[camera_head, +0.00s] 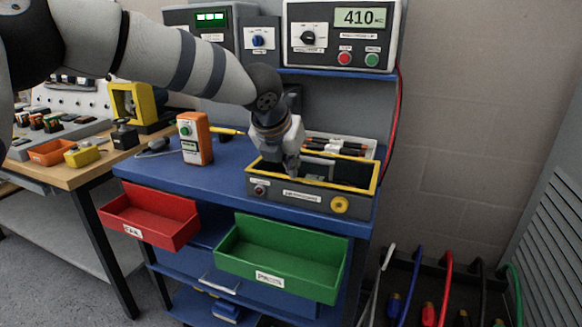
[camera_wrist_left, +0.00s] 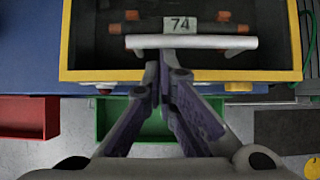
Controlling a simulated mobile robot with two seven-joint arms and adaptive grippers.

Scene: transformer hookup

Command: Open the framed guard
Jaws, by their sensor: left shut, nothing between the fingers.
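The framed guard (camera_head: 375,180) is a yellow-edged frame that appears to lie flat on a grey box at the front right of the blue bench. In the left wrist view the yellow frame (camera_wrist_left: 275,75) surrounds a dark panel area with a pale bar (camera_wrist_left: 220,42) crossing near its front edge. My left gripper (camera_head: 291,174) is over the front part of the frame, shut and empty. In the left wrist view its fingertips (camera_wrist_left: 166,62) are together just below the pale bar. I cannot tell whether they touch it. My right gripper is not in view.
The box front carries a yellow round knob (camera_head: 340,204) and a label. An orange handheld device (camera_head: 194,138) stands to the left. A red drawer (camera_head: 150,217) and a green drawer (camera_head: 283,256) stick out below. A meter reading 410 (camera_head: 345,35) stands on the shelf behind.

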